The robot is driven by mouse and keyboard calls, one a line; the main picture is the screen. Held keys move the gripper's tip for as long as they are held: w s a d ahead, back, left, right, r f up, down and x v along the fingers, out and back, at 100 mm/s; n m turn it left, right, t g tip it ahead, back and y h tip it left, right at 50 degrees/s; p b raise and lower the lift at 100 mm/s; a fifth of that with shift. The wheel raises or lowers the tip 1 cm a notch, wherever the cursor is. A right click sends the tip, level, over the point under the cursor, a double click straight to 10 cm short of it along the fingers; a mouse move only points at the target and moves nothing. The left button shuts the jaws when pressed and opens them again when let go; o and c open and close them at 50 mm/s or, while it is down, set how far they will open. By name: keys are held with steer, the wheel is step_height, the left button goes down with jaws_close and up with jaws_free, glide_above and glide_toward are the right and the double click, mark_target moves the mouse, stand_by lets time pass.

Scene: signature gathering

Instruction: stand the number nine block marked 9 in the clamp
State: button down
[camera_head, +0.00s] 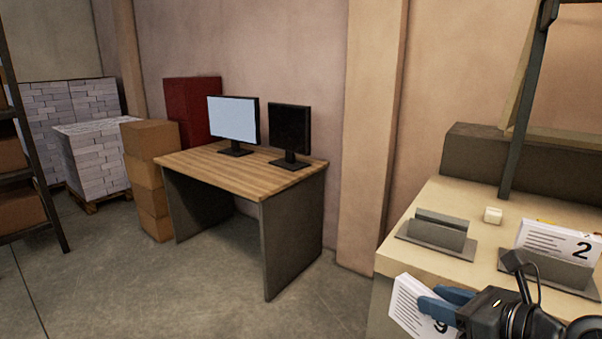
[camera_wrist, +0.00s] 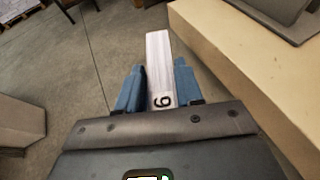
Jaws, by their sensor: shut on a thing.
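The white number nine block (camera_head: 407,303) has lines of print and a black 9 and is at the bench's front left edge in the head view. My gripper (camera_head: 440,306) has blue fingers shut on it. In the wrist view the block (camera_wrist: 158,60) sticks out beyond the fingers (camera_wrist: 157,88), over the floor beside the bench. An empty grey clamp (camera_head: 438,235) stands on the bench, behind and apart from the block. A second grey clamp (camera_head: 550,268) holds a white block marked 2 (camera_head: 556,241), partly hidden by my arm.
The pale bench (camera_head: 408,262) also bears a small cream block (camera_head: 493,215) between the clamps. A dark post (camera_head: 524,110) rises at its back. A desk (camera_head: 245,172) with two monitors stands to the left, with open floor (camera_head: 190,290) in front.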

steer(key=s+f+m+t+h, duration=0.1)
steer(key=s+f+m+h, duration=0.2)
steer(key=f, duration=0.9)
steer(key=s+a+f+m+t+h, duration=0.1)
steer(key=s+f+m+h, duration=0.2)
steer(key=f, duration=1)
steer(key=shift+s+a+f+h, duration=0.2)
steer(key=shift+s+h, duration=0.3)
steer(key=shift+s, duration=0.75)
